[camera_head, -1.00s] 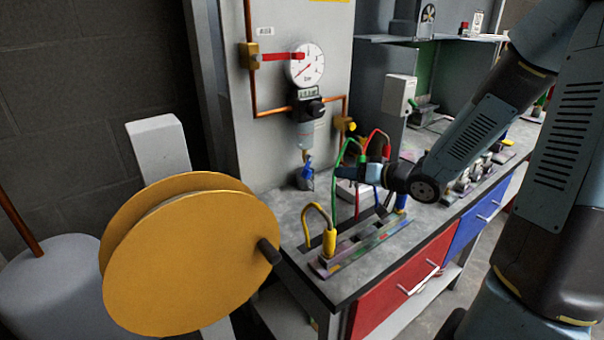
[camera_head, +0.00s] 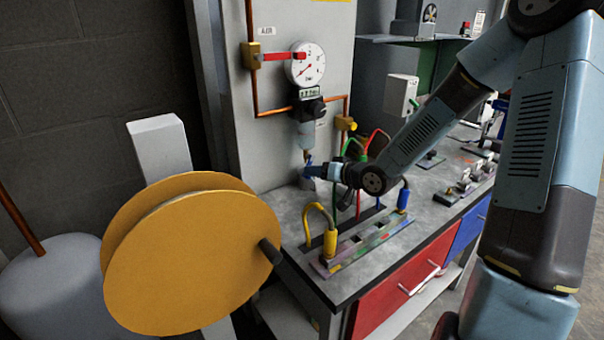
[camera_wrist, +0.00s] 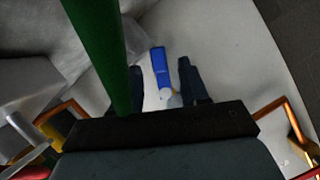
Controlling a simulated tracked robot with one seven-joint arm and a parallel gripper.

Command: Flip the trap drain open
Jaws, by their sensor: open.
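The trap drain's blue lever (camera_head: 308,161) shows at the bottom of the clear trap bowl (camera_head: 305,136), below the pressure gauge; my gripper partly hides it in the head view. In the wrist view the blue lever (camera_wrist: 160,66) lies between my two dark fingers, with a small pale end just below it. My gripper (camera_head: 313,171) is at the drain, its fingers open and pointing at the panel. It also shows in the wrist view (camera_wrist: 165,84), with a gap on both sides of the lever. I cannot tell whether a finger touches the lever.
A green hose (camera_wrist: 98,45) crosses close in front of the wrist camera and hides part of the left finger. A yellow hose plug (camera_head: 330,242) and a blue plug (camera_head: 403,198) stand on the bench rack. A large yellow reel (camera_head: 190,255) stands at the left.

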